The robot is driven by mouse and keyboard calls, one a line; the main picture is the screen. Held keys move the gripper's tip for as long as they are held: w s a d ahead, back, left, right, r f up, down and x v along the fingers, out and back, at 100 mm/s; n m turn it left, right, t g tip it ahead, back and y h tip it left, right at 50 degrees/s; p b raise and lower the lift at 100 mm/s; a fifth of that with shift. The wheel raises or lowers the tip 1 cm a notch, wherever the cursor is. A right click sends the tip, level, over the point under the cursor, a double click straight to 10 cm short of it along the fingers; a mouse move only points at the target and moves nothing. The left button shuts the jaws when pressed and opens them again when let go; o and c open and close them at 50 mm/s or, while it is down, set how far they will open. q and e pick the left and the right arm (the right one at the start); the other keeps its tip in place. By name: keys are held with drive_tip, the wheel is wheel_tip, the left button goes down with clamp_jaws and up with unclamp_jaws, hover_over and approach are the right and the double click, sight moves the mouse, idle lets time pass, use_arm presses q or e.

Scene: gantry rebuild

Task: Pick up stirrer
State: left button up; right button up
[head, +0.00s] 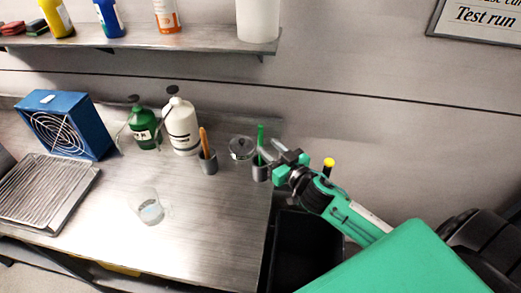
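A thin green stick (261,134), likely the stirrer, stands upright in a small grey holder (260,172) near the bench's right end. An orange-handled tool (204,142) stands in a similar grey holder (208,163) to its left. My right gripper (273,153) is close at the right of the green stick, with its fingers pointing left and apart. Nothing shows held between them; I cannot tell whether a finger touches the stick. My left gripper is out of view.
A glass jar (241,148) stands between the holders. Green (144,128) and white (181,125) bottles, a blue fan box (67,125), a rack (48,188) and a clear beaker (150,208) occupy the bench (200,225). A shelf (190,41) hangs above; a black bin (300,250) is right.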

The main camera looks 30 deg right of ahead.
sight(262, 141)
drive_tip(key=w, duration=0.1)
drive_tip(key=w+p, duration=0.1)
drive_tip(key=w, duration=0.1)
drive_tip(key=w+p, duration=0.1)
drive_tip(key=w, duration=0.1)
drive_tip(key=shift+a+f, duration=0.1)
drive_tip(key=shift+a, duration=0.15)
drive_tip(key=shift+w+f, duration=0.1)
drive_tip(key=shift+w, duration=0.15)
clamp_jaws()
